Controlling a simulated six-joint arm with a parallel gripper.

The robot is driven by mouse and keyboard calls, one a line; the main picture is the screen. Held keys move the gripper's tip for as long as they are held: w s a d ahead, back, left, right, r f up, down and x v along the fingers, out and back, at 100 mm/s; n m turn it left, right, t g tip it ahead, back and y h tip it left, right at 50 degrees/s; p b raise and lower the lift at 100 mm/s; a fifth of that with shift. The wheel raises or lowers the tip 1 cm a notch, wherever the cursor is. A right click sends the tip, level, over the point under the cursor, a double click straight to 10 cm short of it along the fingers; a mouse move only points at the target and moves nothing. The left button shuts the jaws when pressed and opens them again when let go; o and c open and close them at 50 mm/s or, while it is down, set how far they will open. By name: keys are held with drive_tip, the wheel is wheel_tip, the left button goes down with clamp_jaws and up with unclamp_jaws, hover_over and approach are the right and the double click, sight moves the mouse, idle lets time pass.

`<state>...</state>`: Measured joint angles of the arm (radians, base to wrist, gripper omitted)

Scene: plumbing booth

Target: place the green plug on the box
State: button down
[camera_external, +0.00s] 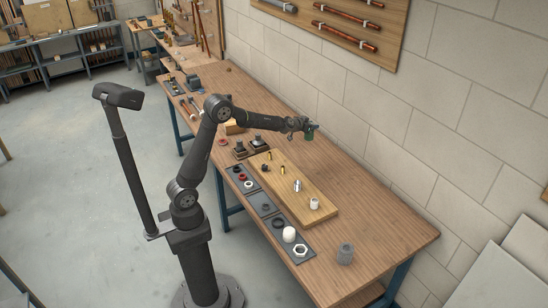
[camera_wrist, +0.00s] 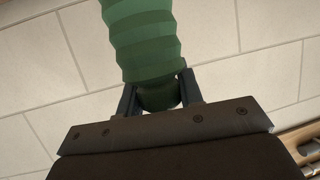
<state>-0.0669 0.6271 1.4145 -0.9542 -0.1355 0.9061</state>
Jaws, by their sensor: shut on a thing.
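The green plug (camera_wrist: 140,40) is a ribbed green piece, large in the wrist view, running out of its top edge. My gripper (camera_wrist: 159,88) is shut on its narrow end, with one dark finger on each side. In the external view my gripper (camera_external: 305,126) is above the far side of the workbench, near the wall, and the plug (camera_external: 309,136) shows as a small green patch below it. A small tan box (camera_external: 234,127) appears on the bench behind my arm, left of my gripper and partly hidden. I cannot tell for certain that it is the task's box.
A wooden board (camera_external: 265,172) with brass, metal and white fittings lies on the workbench (camera_external: 385,215). Dark trays (camera_external: 263,206) with rings and a nut line the front edge. The block wall (camera_external: 400,120) is close behind.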

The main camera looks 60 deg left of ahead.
drive_tip(key=s+a+r+n+g+y, duration=0.1)
drive_tip(key=s+a+n+y, duration=0.1)
drive_tip(key=s+a, duration=0.8)
drive_tip(key=s+a+r+n+g+y, duration=0.1)
drive_tip(key=s+a+n+g+y, duration=0.15)
drive_tip(key=a, duration=1.35)
drive_tip(key=s+a+n+y, duration=0.25)
drive_tip(key=s+a, duration=0.45)
drive_tip(key=a, duration=0.6)
drive_tip(key=shift+s+a+f, duration=0.55)
drive_tip(key=shift+a+f, duration=1.2)
drive_tip(key=shift+a, duration=0.1)
drive_tip(key=shift+s+a+f, duration=0.55)
drive_tip(key=shift+a+f, duration=1.15)
drive_tip(key=shift+a, duration=0.1)
drive_tip(key=shift+s+a+f, duration=0.55)
drive_tip(key=shift+a+f, duration=1.2)
drive_tip(key=shift+a, duration=0.1)
drive_tip(key=shift+f, duration=0.1)
drive_tip(key=c, duration=1)
unclamp_jaws()
drive_tip(key=shift+f, duration=0.1)
